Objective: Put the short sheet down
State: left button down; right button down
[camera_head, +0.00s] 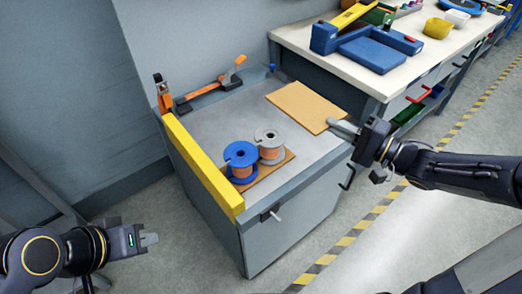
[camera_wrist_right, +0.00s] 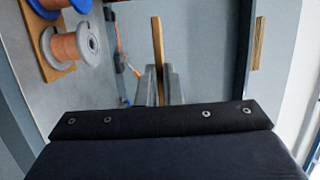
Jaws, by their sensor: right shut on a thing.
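The short sheet (camera_head: 303,105) is a flat tan board over the rear right part of the grey cabinet top (camera_head: 215,120). My right gripper (camera_head: 341,127) is shut on its near right edge. In the right wrist view the sheet (camera_wrist_right: 157,50) shows edge-on as a thin tan strip between the fingers (camera_wrist_right: 160,85). Whether it touches the cabinet top cannot be told. My left gripper (camera_head: 148,239) is low at the left, apart from the cabinet; its finger gap is not clear.
A blue spool (camera_head: 241,158) and a grey spool (camera_head: 269,143) with copper-coloured windings stand on another tan board (camera_head: 268,177) at the cabinet's front. A yellow bar (camera_head: 203,163) runs along its left edge. An orange-and-black tool (camera_head: 210,88) lies at the back. A workbench (camera_head: 350,68) stands behind.

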jog(key=w+a+f+b, duration=0.2)
jog(key=a+f+b, duration=0.5)
jog(key=a+f, duration=0.5)
jog(key=shift+w+a+f, duration=0.25)
jog(key=shift+a+f, duration=0.1)
jog(key=shift+a, duration=0.25)
jog(key=shift+f, duration=0.1)
jog(key=shift+f+b, duration=0.3)
jog(key=shift+f, duration=0.25)
jog(key=c, duration=1.6)
grip_release()
jog(key=shift+r, duration=0.1)
